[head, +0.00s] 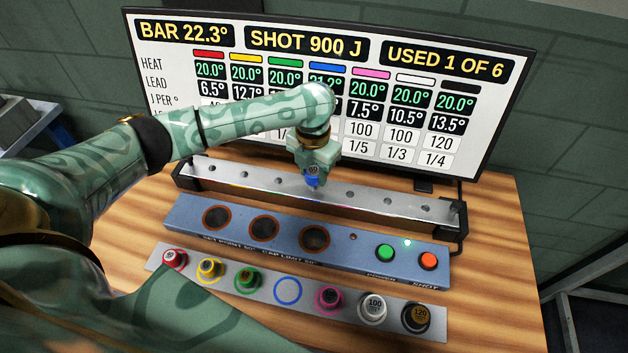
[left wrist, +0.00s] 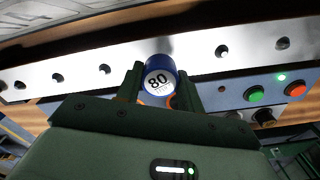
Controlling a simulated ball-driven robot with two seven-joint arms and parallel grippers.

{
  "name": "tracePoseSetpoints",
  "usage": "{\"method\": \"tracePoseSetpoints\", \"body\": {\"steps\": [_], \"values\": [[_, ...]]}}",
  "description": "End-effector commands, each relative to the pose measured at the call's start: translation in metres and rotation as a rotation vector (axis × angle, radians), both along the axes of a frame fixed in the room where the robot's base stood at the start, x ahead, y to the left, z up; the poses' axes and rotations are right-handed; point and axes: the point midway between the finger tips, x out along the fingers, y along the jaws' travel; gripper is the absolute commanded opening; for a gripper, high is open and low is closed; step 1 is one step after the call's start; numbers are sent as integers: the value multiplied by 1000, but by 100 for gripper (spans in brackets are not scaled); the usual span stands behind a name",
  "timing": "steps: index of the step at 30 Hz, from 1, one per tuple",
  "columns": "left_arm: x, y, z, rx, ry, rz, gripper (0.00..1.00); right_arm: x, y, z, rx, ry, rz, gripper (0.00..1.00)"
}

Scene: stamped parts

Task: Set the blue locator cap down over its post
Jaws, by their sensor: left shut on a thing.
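My left gripper (head: 313,172) is shut on the blue cap (head: 312,182), holding it at the middle of the shiny metal bar. In the left wrist view the blue cap (left wrist: 160,66) has a white face marked 80 and sits between the two fingers (left wrist: 158,92). Whether its lower end touches the bar is hard to tell. On the grey strip (head: 262,283) in front, a blue ring (head: 287,291) has no cap in it. I cannot make out a raised post inside the ring. My right gripper is in neither view.
Red (head: 174,258), yellow (head: 209,268), green (head: 246,279), pink (head: 327,299), white (head: 373,308) and black (head: 416,317) caps stand on the strip. A blue-grey console (head: 345,250) with buttons lies between strip and bar (head: 385,203). A display screen (head: 480,110) stands behind.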

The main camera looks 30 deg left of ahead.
Motion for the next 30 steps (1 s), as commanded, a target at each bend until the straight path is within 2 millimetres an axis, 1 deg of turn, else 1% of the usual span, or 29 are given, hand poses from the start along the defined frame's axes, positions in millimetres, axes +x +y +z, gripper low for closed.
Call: {"method": "tracePoseSetpoints", "body": {"steps": [1,4,11,15,16,18,26,28,30], "values": [[-2,0,-16,1,6,-1,10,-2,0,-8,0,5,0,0],[-2,0,-29,1,4,-2,10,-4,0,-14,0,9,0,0],[-2,0,-27,1,1,-2,10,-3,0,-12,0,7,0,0],[-2,0,-31,1,2,-2,10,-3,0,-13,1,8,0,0],[-2,0,-31,1,2,-2,43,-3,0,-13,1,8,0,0],[-2,0,-31,1,2,-2,59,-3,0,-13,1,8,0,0],[-2,0,-30,1,1,-2,59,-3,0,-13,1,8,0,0],[-2,0,-26,1,0,-2,59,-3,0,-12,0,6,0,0],[-1,0,-16,1,-1,-2,59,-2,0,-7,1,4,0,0]]}}
